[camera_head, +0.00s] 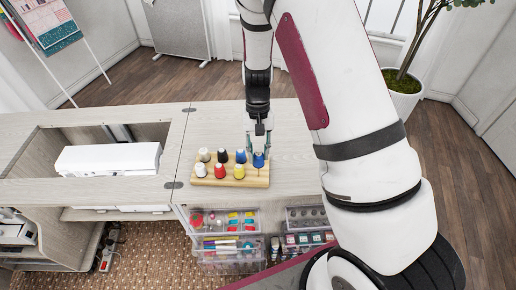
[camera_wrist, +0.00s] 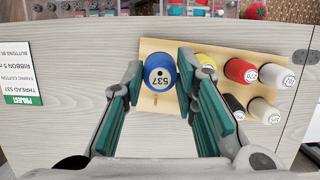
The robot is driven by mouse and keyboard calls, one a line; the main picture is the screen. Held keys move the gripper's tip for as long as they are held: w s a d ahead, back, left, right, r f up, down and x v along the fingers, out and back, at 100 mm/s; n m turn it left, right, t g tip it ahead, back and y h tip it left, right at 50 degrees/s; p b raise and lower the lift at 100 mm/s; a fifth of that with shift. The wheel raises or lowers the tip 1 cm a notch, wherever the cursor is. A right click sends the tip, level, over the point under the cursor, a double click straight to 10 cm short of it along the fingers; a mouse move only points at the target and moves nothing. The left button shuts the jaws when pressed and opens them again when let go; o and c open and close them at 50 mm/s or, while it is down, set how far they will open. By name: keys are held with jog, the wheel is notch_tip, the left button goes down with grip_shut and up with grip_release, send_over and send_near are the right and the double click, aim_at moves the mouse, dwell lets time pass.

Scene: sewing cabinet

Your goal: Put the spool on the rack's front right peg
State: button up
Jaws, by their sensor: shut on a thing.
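A blue spool marked 537 (camera_wrist: 160,72) is between the two green fingers of my gripper (camera_wrist: 158,85), which is shut on it. In the head view, the blue spool (camera_head: 258,160) is upright at the right end of the wooden rack (camera_head: 262,180), below my gripper (camera_head: 259,150). In the wrist view it lies over the rack's end (camera_wrist: 150,48), in line with the front row and beside the yellow spool (camera_wrist: 205,65). It looks raised above its neighbours. The spool hides whatever is under it, so I cannot tell if it touches the front right peg.
The rack's front row also holds red (camera_head: 220,171) and white (camera_head: 200,170) spools. White (camera_head: 204,155), black (camera_head: 222,155) and blue (camera_head: 240,156) spools stand behind. A printed card (camera_wrist: 22,75) lies on the tabletop (camera_head: 295,150).

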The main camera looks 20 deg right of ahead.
aim_at(258, 161)
jog(key=shift+w+b+x, duration=0.25)
jog(key=shift+b+x, duration=0.2)
jog(key=shift+x, duration=0.6)
jog(key=shift+w+b+x, duration=0.25)
jog(key=shift+b+x, duration=0.2)
jog(key=shift+x, duration=0.65)
jog(key=shift+d+f+b, duration=0.15)
jog(key=shift+f+b, duration=0.3)
jog(key=shift+f, duration=0.8)
jog(key=o, duration=0.9)
jog(key=shift+o, duration=0.2)
jog(key=shift+r, duration=0.1)
jog(key=v, duration=1.2)
